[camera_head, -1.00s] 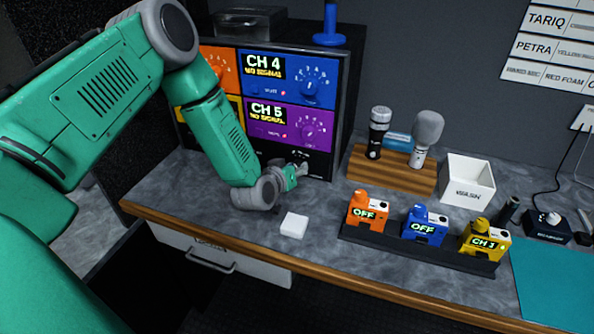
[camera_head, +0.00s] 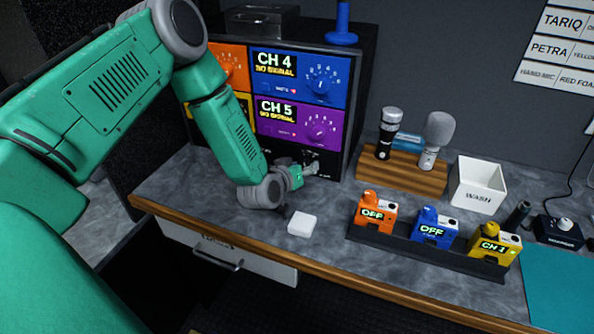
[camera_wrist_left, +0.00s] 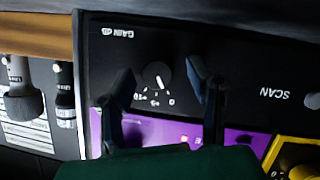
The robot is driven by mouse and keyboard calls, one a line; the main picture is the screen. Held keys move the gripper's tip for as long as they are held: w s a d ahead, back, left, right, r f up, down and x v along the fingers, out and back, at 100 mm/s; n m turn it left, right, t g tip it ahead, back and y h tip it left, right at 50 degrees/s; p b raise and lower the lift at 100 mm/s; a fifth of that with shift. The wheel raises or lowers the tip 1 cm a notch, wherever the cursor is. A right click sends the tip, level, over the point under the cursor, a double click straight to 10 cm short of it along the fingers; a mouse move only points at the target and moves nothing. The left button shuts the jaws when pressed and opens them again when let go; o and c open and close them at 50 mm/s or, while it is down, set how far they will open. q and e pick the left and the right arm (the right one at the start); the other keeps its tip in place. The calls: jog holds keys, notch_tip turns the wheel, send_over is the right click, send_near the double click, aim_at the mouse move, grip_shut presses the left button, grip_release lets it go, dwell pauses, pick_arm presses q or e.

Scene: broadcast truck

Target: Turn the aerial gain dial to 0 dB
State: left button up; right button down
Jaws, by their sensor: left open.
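The aerial gain dial (camera_wrist_left: 158,75) is a small dark round knob with a pale pointer line, on a black panel (camera_wrist_left: 130,45) marked GAIN dB. The wrist view is upside down; the scale numbers lie below the knob, with a 0 at its lower right. The pointer seems to aim toward the scale, but its exact mark is too small to tell. My left gripper (camera_wrist_left: 162,68) is open, one finger on each side of the dial, and I see no clear contact. In the head view my left gripper (camera_head: 308,170) is at the rack's bottom panel and largely covers the dial.
Orange, blue, yellow and purple receiver modules (camera_head: 300,78) sit above the panel. A white block (camera_head: 302,223) lies near the counter edge. A microphone stand (camera_head: 400,172), a pack tray (camera_head: 400,240) and a white WASH box (camera_head: 477,185) stand to the right.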

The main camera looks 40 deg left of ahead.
pick_arm(q)
jog(key=v, duration=1.1)
jog(key=shift+s, duration=0.2)
